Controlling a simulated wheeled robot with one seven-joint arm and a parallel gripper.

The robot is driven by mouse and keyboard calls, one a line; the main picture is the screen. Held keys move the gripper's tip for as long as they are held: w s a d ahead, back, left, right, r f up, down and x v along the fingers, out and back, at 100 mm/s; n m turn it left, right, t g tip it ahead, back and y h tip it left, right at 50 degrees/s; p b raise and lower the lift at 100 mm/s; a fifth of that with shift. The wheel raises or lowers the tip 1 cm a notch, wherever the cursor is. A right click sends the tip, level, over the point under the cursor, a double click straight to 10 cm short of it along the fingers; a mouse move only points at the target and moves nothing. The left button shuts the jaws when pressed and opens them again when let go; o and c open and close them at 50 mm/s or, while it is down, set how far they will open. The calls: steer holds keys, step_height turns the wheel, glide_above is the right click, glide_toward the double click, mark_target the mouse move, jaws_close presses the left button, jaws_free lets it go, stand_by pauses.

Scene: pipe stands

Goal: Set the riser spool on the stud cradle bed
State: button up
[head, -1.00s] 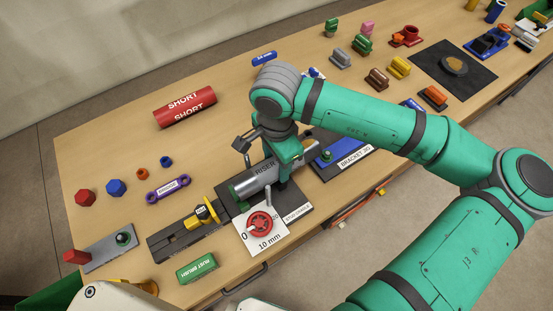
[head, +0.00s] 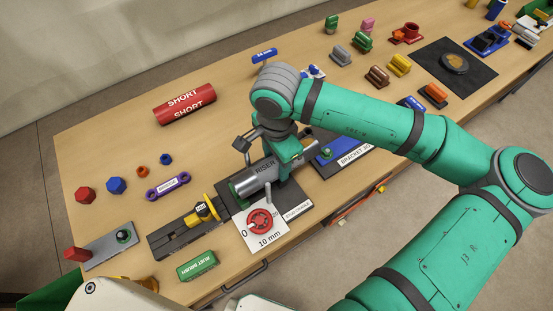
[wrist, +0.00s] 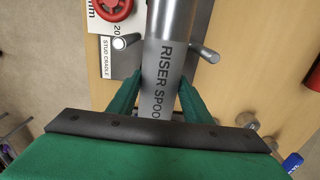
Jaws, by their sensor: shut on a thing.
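The riser spool (head: 254,184) is a grey metal cylinder lettered RISER SPOOL. It lies level in my gripper over the stud cradle (head: 300,200), a dark base with upright metal studs. In the wrist view the spool (wrist: 166,60) runs up the middle between the green fingers of my gripper (wrist: 160,88), which are shut on it. Two studs (wrist: 205,52) show there, one on each side of the spool. The cradle's label (wrist: 108,50) reads STUD CRADLE. The bed under the spool is hidden, so I cannot tell whether the spool touches it.
A 10 mm card with a red handwheel (head: 260,220) is in front of the cradle. A dark rail with a yellow piece (head: 203,211) is to its left. A blue bracket jig (head: 338,153) is close on the right.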

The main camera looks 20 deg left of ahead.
steer(key=shift+f, duration=0.45)
steer(key=o, duration=0.8)
steer(key=shift+c, duration=0.2)
steer(key=shift+o, duration=0.4)
steer(key=shift+o, duration=1)
steer(key=o, duration=0.5)
steer(key=shift+o, duration=0.2)
steer(key=shift+r, duration=0.1)
steer(key=shift+r, duration=3.4)
